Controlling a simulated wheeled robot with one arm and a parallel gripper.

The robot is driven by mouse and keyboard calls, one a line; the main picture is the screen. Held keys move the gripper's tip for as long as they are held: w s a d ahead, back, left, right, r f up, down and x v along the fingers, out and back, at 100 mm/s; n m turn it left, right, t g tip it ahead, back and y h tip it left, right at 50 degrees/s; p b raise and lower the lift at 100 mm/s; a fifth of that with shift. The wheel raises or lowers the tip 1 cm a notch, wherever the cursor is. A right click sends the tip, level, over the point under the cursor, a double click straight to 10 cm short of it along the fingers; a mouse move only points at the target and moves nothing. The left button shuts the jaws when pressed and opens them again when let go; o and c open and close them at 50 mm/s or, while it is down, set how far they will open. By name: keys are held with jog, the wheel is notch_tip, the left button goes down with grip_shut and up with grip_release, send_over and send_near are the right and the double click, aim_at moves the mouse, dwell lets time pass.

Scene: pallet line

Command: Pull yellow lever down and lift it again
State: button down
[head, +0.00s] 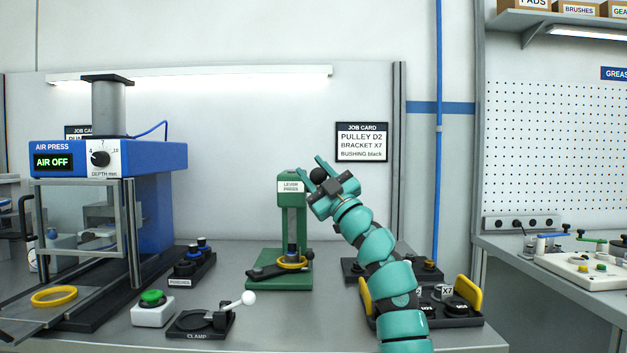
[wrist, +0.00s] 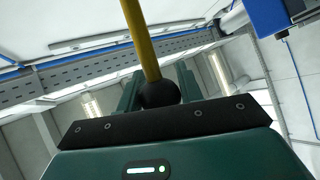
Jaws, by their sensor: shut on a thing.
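The green lever press (head: 290,210) stands on the bench in the middle of the head view. Its yellow lever (wrist: 141,40) shows in the wrist view and ends in a black ball knob (wrist: 159,93). The knob also shows in the head view (head: 318,175), level with the press's top and just right of it. My gripper (head: 312,167) is shut on this knob, with a finger on either side of it. The yellow rod is not visible in the head view. Under the press, a yellow ring (head: 292,265) sits on a black bracket (head: 266,271).
The blue air press (head: 150,190) reads AIR OFF at left. A green button box (head: 153,310) and a clamp with a white-knobbed handle (head: 235,303) stand front left of the lever press.

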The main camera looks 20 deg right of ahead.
jog(key=shift+a+f, duration=0.1)
jog(key=shift+f, duration=0.2)
jog(key=c, duration=0.9)
grip_release()
jog(key=shift+c, duration=0.2)
jog(key=p+v, duration=0.2)
jog(key=v, duration=1.5)
jog(key=shift+s+d+p, duration=0.2)
jog(key=shift+p, duration=0.15)
